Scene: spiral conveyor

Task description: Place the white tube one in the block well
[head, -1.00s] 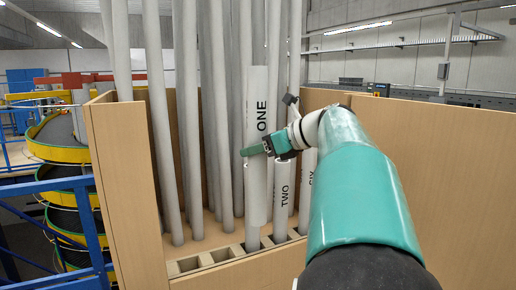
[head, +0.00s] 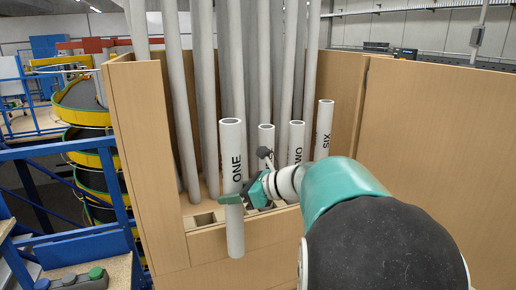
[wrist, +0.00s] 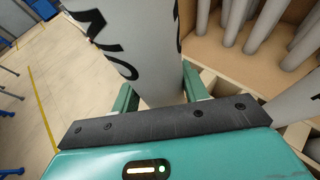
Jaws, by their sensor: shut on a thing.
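My gripper (head: 232,199) is shut on the white tube marked ONE (head: 232,145), low on its body. The tube is close to upright and its lower end overlaps the front panel of the wooden box in the head view. In the wrist view the tube (wrist: 148,55) stands between the two green fingers (wrist: 160,92), with part of its black lettering visible. The block with square wells (head: 204,219) lies along the inside of the box front; an open well shows left of the tube. My gripper and the tube hide part of the block.
White tubes marked TWO (head: 297,140) and SIX (head: 324,125) and one with hidden lettering (head: 266,138) stand right of tube ONE. Several tall grey tubes (head: 207,90) stand behind. The wooden box (head: 140,150) encloses them. A spiral conveyor (head: 85,150) and blue railing are at left.

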